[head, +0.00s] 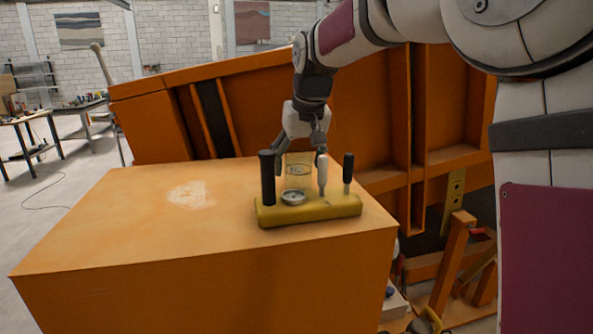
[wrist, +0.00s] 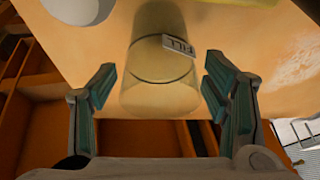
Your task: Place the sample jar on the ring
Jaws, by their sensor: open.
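The sample jar is a clear, yellowish cylinder with a "FILL" label. In the head view the jar (head: 299,171) stands on the orange box top, just behind the yellow tool holder, which hides its lower part. In the wrist view the jar (wrist: 158,75) lies ahead of and between the fingers. My gripper (head: 299,160) is over the jar's spot, pointing down; in the wrist view my gripper (wrist: 155,88) is open, with a gap on each side of the jar. A pale, worn-looking round patch, perhaps the ring (head: 190,195), is on the box top to the left.
The yellow tool holder (head: 338,208) holds a thick black handle (head: 267,178), a white handle (head: 322,175), a thin black handle (head: 348,167) and a round metal disc (head: 293,197). The box top's left part is clear.

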